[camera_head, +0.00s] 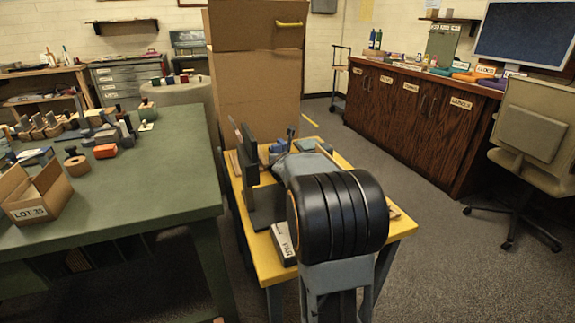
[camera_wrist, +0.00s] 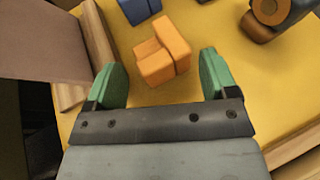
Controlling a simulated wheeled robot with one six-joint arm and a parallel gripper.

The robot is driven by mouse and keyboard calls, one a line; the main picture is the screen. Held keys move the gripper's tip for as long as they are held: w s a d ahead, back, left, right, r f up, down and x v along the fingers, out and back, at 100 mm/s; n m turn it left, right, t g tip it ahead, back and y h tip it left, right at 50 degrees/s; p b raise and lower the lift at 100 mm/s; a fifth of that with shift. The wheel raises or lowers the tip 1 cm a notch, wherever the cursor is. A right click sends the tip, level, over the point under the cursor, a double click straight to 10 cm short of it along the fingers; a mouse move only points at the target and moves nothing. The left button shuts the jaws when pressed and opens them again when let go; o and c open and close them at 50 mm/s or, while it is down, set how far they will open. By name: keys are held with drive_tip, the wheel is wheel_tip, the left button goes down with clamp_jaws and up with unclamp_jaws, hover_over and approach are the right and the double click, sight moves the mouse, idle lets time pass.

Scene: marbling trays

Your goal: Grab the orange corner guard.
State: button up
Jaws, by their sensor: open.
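The orange corner guard (camera_wrist: 160,50), an L-shaped block, lies on the yellow tabletop (camera_wrist: 215,25) in the wrist view. My gripper (camera_wrist: 160,64) has two green fingers, spread wide and empty. The guard shows ahead of the gripper, in line with the gap between the fingers. I cannot tell how high the fingers are above the tabletop. In the head view my arm hides the guard and the gripper over the yellow table (camera_head: 344,160).
A wooden edge strip (camera_wrist: 98,40) runs along the left. A green table (camera_head: 140,190) with a cardboard box (camera_head: 38,197) stands left of the yellow table.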

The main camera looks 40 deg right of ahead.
drive_tip(key=x, duration=0.4)
drive_tip(key=shift+w+d+f, duration=0.1)
drive_tip(key=shift+w+d, duration=0.15)
drive_tip(key=shift+d, duration=0.1)
drive_tip(key=c, duration=0.7)
drive_tip(key=shift+o, duration=0.2)
